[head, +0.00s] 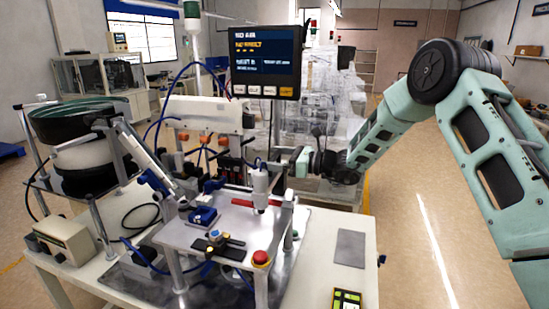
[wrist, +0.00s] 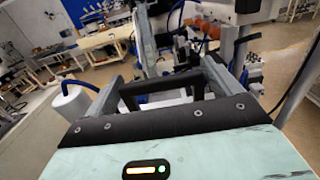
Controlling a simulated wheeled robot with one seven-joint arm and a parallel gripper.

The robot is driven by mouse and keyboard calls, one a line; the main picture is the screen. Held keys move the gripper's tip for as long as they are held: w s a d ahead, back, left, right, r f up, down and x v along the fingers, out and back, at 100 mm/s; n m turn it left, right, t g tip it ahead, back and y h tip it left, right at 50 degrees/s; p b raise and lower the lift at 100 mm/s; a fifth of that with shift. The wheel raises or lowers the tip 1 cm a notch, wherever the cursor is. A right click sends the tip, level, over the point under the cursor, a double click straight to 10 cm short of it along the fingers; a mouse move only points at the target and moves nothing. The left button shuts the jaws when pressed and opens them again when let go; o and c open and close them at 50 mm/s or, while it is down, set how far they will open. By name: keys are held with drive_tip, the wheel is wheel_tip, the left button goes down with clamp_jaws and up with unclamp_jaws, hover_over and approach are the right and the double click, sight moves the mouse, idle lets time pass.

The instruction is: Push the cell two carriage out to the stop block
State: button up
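My gripper (head: 290,161) reaches in from the right, above the back right part of the cell's raised metal plate (head: 225,232). In the wrist view the two fingers of my gripper (wrist: 163,72) stand wide apart, with a dark bar across the gap behind them. I see nothing clearly held between them. A red horizontal piece (head: 242,203) and a blue block (head: 202,216) sit on the plate, below and left of my gripper. I cannot tell for sure which part is the cell two carriage or which is the stop block.
A white cylinder (head: 261,181) stands near my gripper. A monitor (head: 264,60) rises behind the plate and a bowl feeder (head: 75,125) stands at left. A red emergency button (head: 261,257) is at the plate's front. The white table (head: 325,265) has free room at right.

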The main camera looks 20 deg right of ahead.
drive_tip(key=c, duration=0.9)
drive_tip(key=b+x, duration=0.6)
drive_tip(key=x, duration=1.3)
drive_tip(key=shift+r, duration=0.1)
drive_tip(key=o, duration=1.2)
drive_tip(key=shift+w+a, duration=0.1)
drive_tip(key=shift+o, duration=0.4)
drive_tip(key=shift+w+a, duration=0.1)
drive_tip(key=b+v, duration=0.6)
drive_tip(key=v, duration=1.1)
drive_tip(key=shift+s, duration=0.2)
